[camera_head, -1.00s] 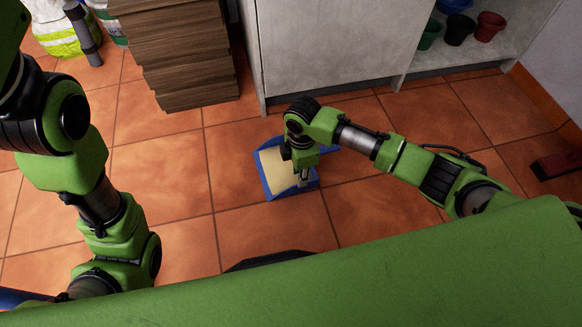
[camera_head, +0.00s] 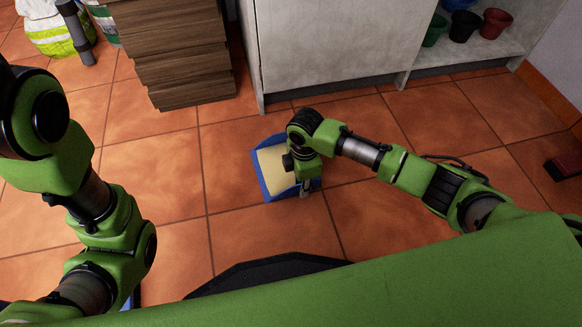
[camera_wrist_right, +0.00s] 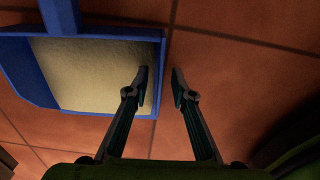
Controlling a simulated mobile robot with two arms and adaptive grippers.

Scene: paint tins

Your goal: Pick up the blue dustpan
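The blue dustpan (camera_head: 262,182) lies on the tiled floor in front of the white cabinet, with a pale yellow area inside its blue rim. My right arm hides part of it in the head view. In the right wrist view the dustpan (camera_wrist_right: 98,33) fills the upper left, and its handle (camera_wrist_right: 60,14) runs off the top edge. My right gripper (camera_wrist_right: 160,76) is open there, its fingers on either side of the dustpan's right rim, one over the pan and one over bare floor. It also shows in the head view (camera_head: 304,190). My left gripper is out of view.
A white cabinet (camera_head: 330,45) stands behind the dustpan, with several small pots (camera_head: 462,25) on its right shelf. Stacked brown boards (camera_head: 180,55) and bags (camera_head: 45,25) are at the back left. A dark red object (camera_head: 563,168) lies far right. The floor left of the dustpan is clear.

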